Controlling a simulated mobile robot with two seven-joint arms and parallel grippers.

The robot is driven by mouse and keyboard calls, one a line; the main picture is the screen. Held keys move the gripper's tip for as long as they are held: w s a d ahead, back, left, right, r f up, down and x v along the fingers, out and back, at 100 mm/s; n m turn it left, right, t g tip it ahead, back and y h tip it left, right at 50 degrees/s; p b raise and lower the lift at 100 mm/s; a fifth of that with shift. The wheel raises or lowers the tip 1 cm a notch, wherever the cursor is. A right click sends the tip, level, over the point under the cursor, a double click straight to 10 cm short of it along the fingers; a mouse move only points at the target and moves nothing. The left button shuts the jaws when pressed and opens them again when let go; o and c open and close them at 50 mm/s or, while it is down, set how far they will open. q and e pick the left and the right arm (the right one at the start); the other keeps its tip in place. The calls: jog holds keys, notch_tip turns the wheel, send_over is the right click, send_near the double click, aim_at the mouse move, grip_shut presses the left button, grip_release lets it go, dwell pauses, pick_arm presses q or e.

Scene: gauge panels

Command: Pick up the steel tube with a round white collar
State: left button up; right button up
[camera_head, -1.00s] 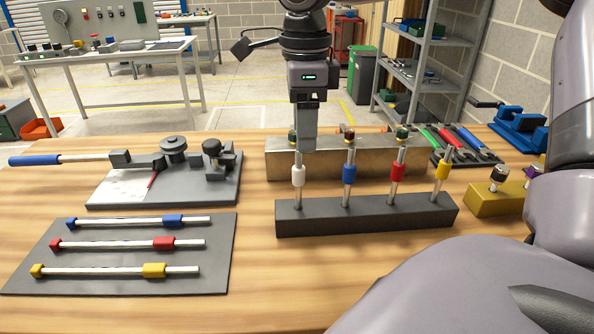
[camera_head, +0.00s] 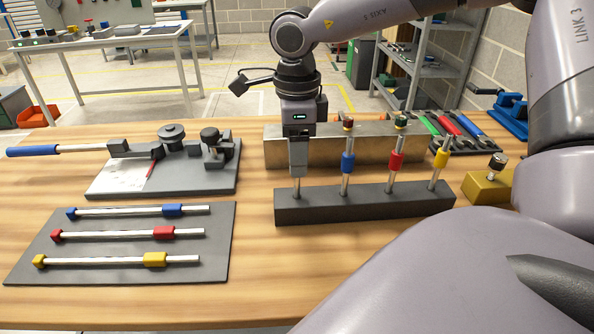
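The black rack (camera_head: 365,204) holds several upright steel tubes. The leftmost tube (camera_head: 297,188) shows only its lower end above the rack. Its white collar, seen a second ago, is now hidden behind my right gripper. My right gripper (camera_head: 298,170) points straight down over this tube, with its fingertips a little above the rack top. The fingers overlap side-on, so I cannot tell whether they are open or closed on the tube. The other tubes carry a blue collar (camera_head: 347,162), a red collar (camera_head: 395,161) and a yellow collar (camera_head: 441,158). My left gripper is not in view.
A metal block (camera_head: 375,151) stands right behind the rack. A grey mat (camera_head: 120,275) with three lying tubes is front left, and a bending tool (camera_head: 172,150) on a plate is behind it. A yellow block (camera_head: 484,188) sits at right.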

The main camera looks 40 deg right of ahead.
grip_shut()
jog(key=shift+r, duration=0.1)
